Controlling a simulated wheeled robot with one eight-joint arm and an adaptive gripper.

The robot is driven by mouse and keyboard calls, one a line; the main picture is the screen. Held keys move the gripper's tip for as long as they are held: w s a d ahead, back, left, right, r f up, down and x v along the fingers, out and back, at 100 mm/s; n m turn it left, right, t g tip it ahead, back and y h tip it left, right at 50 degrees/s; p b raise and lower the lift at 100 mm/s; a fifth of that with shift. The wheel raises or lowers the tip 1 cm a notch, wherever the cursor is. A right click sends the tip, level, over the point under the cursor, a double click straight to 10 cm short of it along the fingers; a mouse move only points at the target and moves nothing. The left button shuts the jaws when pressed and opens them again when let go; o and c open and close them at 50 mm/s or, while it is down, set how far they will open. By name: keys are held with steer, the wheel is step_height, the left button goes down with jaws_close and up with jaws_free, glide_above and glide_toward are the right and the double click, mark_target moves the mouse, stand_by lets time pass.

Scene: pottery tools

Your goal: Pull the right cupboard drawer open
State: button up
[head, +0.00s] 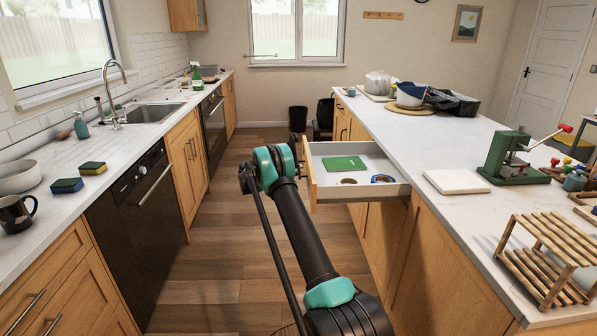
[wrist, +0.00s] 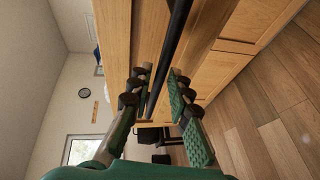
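The right cupboard drawer (head: 372,189) in the island stands pulled out, its grey interior showing. Its wooden front (head: 310,182) faces the aisle. The dark bar handle (wrist: 177,35) shows in the wrist view. My gripper (head: 298,158) is at the drawer front. In the wrist view, my gripper (wrist: 157,92) has its fingers on either side of the bar, with gaps that look like it is open around the handle. Contact with the bar is hard to tell. In the head view, my gripper's body partly hides the handle.
A green book (head: 344,163) and two round rolls lie in the drawer. The island top (head: 440,230) holds a white slab (head: 456,182), a green press (head: 508,158) and a wooden rack (head: 548,258). The wooden floor aisle (head: 225,250) is clear on the left, before the sink counter.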

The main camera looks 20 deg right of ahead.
steer(key=v, duration=1)
steer(key=shift+a, duration=0.25)
steer(key=shift+r, duration=0.1)
steer(key=s+d+r+y, duration=0.2)
steer(key=s+r+y, duration=0.2)
steer(key=s, duration=0.9)
steer(key=s+d+r+y, duration=0.1)
steer(key=s+r+y, duration=0.25)
steer(key=s, duration=0.85)
steer(key=s+a+f+y, duration=0.2)
steer(key=s+a, duration=0.1)
steer(key=s, duration=0.8)
steer(key=s+a+f+t+y, duration=0.1)
steer(key=s+a+f+y, duration=0.2)
steer(key=s, duration=0.8)
steer(key=s+a+f+m+y, duration=0.1)
steer(key=s+a+f+y, duration=0.2)
steer(key=s, duration=0.8)
steer(key=shift+s+t, duration=0.15)
steer(key=shift+t, duration=0.15)
